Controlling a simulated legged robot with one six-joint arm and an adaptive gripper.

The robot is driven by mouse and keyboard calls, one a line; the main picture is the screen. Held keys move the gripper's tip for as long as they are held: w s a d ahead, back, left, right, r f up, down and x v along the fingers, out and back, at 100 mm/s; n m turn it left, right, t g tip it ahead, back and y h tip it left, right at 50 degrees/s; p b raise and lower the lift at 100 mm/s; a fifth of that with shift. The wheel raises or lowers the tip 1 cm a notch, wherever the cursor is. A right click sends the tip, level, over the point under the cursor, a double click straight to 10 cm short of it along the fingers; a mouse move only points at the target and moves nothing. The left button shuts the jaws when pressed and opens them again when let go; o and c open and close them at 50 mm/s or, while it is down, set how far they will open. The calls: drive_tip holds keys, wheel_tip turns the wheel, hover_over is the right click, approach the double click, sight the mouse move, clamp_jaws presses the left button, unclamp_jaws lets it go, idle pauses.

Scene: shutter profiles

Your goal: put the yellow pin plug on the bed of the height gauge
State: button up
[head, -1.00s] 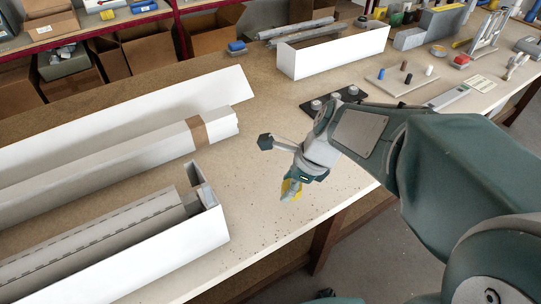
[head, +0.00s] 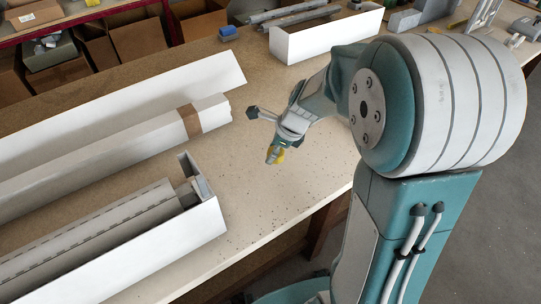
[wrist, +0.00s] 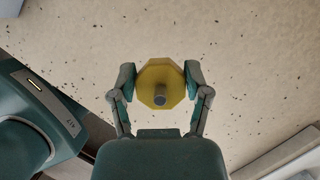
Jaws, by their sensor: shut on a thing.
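The yellow pin plug is an octagonal yellow body with a short grey pin (wrist: 160,83). It sits between the two fingers of my gripper (wrist: 160,78) in the wrist view. In the head view the plug (head: 278,156) shows small and partly covered at the tip of my gripper (head: 274,154). The gripper is shut on it, above the speckled bench (head: 245,190); the exact height is hard to tell. A slanted metal stand (head: 485,14), cut by the top edge at far right, may be the height gauge. I cannot make out its bed.
An open white box with profiles (head: 175,245) is at front left, with a long taped carton (head: 120,145) behind it. A white trough (head: 328,37) and a blue object (head: 228,32) stand at the back. My arm hides much of the right bench. Bare bench lies around the gripper.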

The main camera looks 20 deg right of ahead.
sight(271, 151)
drive_tip(key=w+f, duration=0.2)
drive_tip(key=f, duration=0.1)
drive_tip(key=shift+w+d, duration=0.15)
drive_tip(key=shift+w, duration=0.05)
drive_tip(key=shift+f, duration=1.45)
drive_tip(key=shift+f, duration=0.1)
drive_tip(key=o, duration=1.2)
drive_tip(key=shift+c, duration=0.2)
